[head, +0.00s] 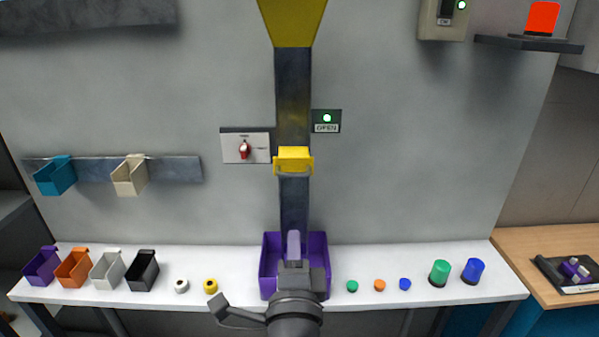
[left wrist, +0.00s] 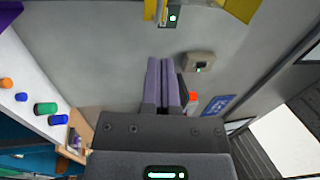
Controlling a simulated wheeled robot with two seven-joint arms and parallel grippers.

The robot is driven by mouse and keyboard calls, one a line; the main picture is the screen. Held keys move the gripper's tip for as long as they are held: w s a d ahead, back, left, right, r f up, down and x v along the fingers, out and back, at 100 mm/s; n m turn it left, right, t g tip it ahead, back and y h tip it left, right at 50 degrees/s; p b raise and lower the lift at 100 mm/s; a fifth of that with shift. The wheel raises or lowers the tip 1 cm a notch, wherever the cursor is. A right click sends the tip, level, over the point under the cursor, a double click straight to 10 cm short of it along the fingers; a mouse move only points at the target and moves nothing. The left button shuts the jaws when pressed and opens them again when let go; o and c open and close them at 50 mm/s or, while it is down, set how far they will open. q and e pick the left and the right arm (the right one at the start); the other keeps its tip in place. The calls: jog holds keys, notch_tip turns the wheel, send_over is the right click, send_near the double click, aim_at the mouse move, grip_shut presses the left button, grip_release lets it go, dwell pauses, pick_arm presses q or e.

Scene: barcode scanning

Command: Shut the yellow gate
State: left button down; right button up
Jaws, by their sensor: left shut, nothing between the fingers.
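The yellow gate (head: 293,158) is a small block with a handle, on the dark vertical chute (head: 293,90) in the middle of the head view. A panel (head: 327,121) right of the chute shows a green light and the word OPEN. My left gripper (head: 293,234) points up in front of the purple bin, below the gate and apart from it in the picture. In the left wrist view its purple fingers (left wrist: 161,62) are together and empty. Yellow parts show at that view's top edge; I cannot tell which is the gate. My right gripper is in neither view.
A yellow hopper (head: 292,20) tops the chute. A plate with a red switch (head: 244,149) is left of it. The purple bin (head: 268,284) stands on the white table (head: 390,310). Small bins stand left, several coloured caps right. A red lamp (head: 543,17) sits upper right.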

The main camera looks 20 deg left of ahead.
aim_at(294, 176)
pick_arm(q)
jog(key=p+x, duration=0.2)
jog(key=x, duration=1.1)
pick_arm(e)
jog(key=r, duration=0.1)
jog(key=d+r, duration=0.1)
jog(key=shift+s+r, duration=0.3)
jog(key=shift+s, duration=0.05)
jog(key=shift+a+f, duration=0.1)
